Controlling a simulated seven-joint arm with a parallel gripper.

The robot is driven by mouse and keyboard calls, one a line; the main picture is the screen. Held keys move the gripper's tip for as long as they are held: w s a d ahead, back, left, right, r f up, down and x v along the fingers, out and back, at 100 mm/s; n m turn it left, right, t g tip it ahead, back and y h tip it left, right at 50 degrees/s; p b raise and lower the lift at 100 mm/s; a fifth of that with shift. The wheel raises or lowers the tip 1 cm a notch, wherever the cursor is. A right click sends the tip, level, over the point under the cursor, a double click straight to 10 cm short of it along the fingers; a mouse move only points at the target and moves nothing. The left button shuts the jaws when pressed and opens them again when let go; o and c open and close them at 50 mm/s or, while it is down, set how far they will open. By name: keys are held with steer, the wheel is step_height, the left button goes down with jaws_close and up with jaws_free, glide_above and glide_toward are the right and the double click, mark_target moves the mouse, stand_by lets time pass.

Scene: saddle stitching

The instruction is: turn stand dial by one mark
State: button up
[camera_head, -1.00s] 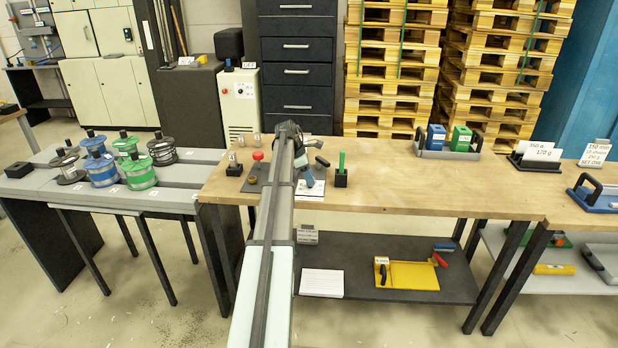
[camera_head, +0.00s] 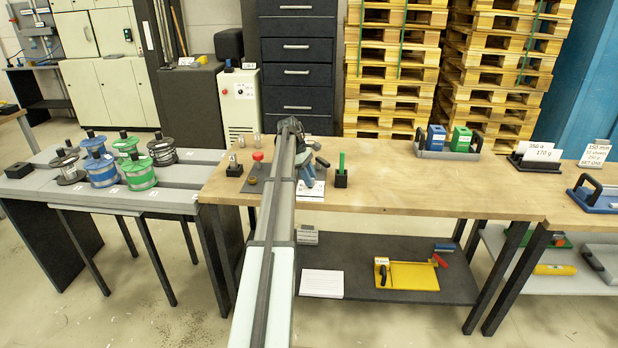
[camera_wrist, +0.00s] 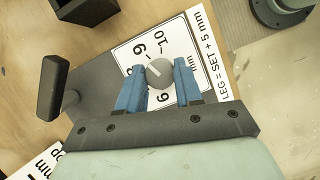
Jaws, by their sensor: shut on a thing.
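The stand dial (camera_wrist: 160,73) is a round grey knob with a short pointer line, in the middle of the wrist view. It sits on a white scale card (camera_wrist: 205,50) with several numbered marks, "mm" and the words "LEG = SET + 5 mm". My gripper (camera_wrist: 159,68) has its two blue fingers on either side of the dial, shut on it. The pointer line runs toward the card's upper left numbers; the exact mark is hard to read. In the head view my gripper (camera_head: 308,172) is over the stand on the wooden bench, and my arm hides the dial.
A dark handle (camera_wrist: 52,88) stands left of the dial and a dark block (camera_wrist: 86,10) above it in the wrist view. On the bench (camera_head: 420,190), a black holder with a green tool (camera_head: 341,178) stands right of my gripper.

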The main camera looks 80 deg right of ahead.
steer(key=o, duration=1)
steer(key=shift+o, duration=0.2)
steer(key=v, duration=1.3)
steer(key=shift+r, duration=0.4)
steer(key=shift+w, duration=0.1)
